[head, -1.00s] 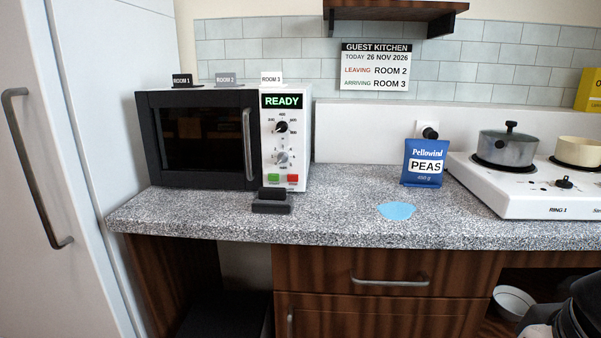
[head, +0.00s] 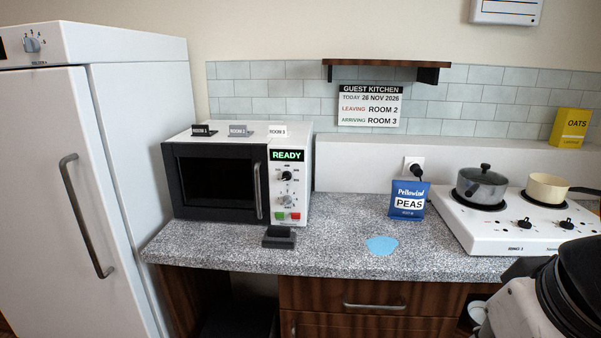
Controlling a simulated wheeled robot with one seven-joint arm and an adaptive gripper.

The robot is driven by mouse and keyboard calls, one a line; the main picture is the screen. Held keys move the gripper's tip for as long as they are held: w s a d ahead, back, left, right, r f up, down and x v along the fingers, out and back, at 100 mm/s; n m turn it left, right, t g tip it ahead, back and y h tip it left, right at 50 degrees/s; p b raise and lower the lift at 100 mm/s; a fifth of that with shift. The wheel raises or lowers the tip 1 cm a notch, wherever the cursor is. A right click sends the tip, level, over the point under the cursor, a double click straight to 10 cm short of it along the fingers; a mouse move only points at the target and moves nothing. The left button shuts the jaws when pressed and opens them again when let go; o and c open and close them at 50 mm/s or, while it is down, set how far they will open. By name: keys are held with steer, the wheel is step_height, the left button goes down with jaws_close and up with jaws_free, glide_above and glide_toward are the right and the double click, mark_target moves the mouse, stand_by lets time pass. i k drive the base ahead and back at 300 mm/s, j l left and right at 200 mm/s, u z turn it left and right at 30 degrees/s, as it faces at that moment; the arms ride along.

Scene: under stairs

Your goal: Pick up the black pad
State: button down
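A small black block (head: 279,241) sits on the speckled grey counter, just in front of the microwave's control panel. It has a flat lower part and a raised part at the back, and is the thing that best fits the black pad. Whether it is one piece or two I cannot tell. Part of my own arm shows at the lower right, over the counter's front edge and well to the right of the block. My gripper's fingers are not in view. Nothing touches the block except the counter under it.
The microwave (head: 215,184) stands close behind the block, with small room signs on top. A blue spill-like patch (head: 382,245) and a blue peas packet (head: 408,198) are to the right. A hob (head: 488,236) with two pots stands farther right. Counter (head: 330,245) beside the block is clear.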

mark_target(276, 238)
steer(key=i+j, duration=0.2)
steer(key=i, duration=0.2)
steer(key=i+j, duration=0.2)
steer(key=i, duration=0.2)
steer(key=i+j+z, duration=0.1)
steer(key=i, duration=0.25)
steer(key=j, duration=0.1)
